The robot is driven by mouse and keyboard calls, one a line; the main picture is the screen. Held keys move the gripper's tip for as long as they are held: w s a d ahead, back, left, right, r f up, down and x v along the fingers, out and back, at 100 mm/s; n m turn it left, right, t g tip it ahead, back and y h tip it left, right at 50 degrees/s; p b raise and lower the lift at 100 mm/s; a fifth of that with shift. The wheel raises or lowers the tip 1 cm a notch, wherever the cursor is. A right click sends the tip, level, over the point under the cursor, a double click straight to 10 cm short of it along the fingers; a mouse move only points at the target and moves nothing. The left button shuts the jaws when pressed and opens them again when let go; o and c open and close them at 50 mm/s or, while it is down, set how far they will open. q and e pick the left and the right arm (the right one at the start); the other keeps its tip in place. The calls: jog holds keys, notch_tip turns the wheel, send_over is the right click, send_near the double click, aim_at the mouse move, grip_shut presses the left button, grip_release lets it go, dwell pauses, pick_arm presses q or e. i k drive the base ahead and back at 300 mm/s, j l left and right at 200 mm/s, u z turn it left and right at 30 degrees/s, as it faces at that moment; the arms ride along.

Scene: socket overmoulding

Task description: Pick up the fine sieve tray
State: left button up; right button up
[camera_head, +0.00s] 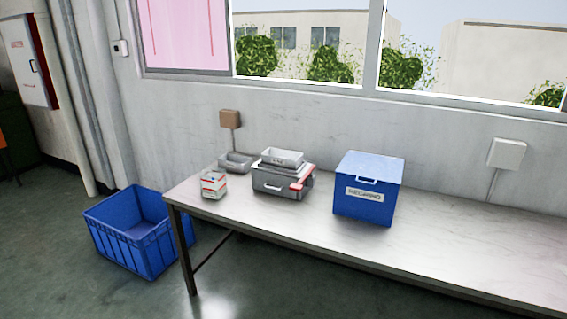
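A light grey shallow tray (283,155) sits on top of a darker grey box (270,184) with a pale front handle, on the table. A second, lower grey tray (236,168) lies on the table just left and behind that box. Either grey tray may be the fine sieve tray; the mesh is too small to make out. Neither of my grippers is in the head view.
A red-and-white carton (213,185) stands near the left end of the metal table (450,225). A red object (299,184) lies at the grey box's right side. A labelled blue box (366,208) stands to the right. A blue crate (125,245) is on the floor. The table's right part is clear.

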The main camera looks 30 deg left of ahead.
aim_at(282, 159)
jog(key=i+j, duration=0.8)
jog(key=j, duration=0.15)
